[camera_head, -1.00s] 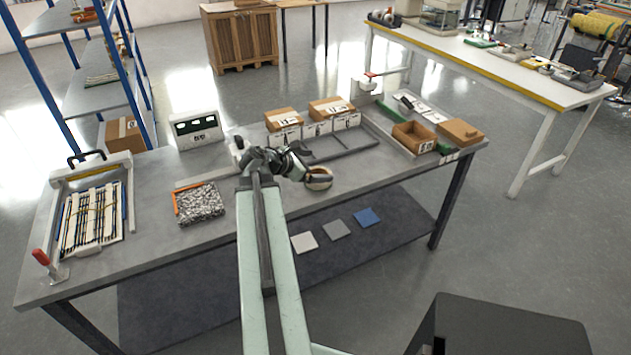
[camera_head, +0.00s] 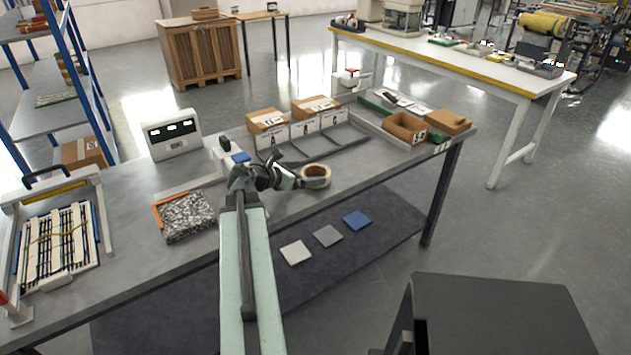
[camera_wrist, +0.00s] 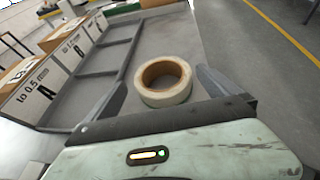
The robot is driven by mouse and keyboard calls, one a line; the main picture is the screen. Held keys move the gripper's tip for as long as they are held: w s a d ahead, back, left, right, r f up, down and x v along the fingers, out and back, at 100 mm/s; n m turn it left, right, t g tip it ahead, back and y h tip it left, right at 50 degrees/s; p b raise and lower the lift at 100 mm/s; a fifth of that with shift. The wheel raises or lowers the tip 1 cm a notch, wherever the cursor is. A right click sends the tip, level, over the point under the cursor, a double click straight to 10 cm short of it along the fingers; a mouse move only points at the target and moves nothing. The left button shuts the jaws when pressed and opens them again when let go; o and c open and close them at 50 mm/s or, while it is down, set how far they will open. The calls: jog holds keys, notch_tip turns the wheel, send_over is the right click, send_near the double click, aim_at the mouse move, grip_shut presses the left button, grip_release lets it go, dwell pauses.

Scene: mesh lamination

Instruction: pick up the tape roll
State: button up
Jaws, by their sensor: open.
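The tape roll (camera_head: 316,176) is a cream ring with a brown core, lying flat on the grey workbench near its front edge. In the wrist view the tape roll (camera_wrist: 163,82) is just beyond and partly between my fingers, nearer the right one. My gripper (camera_head: 292,178) is open and empty, just left of the roll in the head view. In the wrist view my gripper (camera_wrist: 158,92) has one finger on each side, pointing toward the roll. I cannot tell whether the right finger touches it.
A dark frame (camera_head: 345,147) lies behind the roll. White labelled bins with cardboard boxes (camera_head: 267,122) stand behind it. An open brown box (camera_head: 405,128) is at the right. A tray of grey granules (camera_head: 185,215) and a strip frame (camera_head: 55,245) are at the left.

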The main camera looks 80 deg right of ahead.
aim_at(323, 171)
jog(key=x, duration=0.2)
jog(key=shift+s+d+f+b, duration=0.1)
jog(key=shift+s+d+b, duration=0.05)
jog(key=shift+s+b, duration=0.2)
jog(key=b+x, duration=0.2)
jog(key=x, duration=0.3)
jog(key=shift+d+f, duration=0.1)
jog(key=shift+f, duration=0.15)
jog(key=shift+r, duration=0.1)
jog(key=shift+c, duration=0.3)
jog(key=c, duration=1.2)
notch_tip(323, 171, up, 10)
jog(key=p, duration=1)
jog(key=shift+c, duration=0.2)
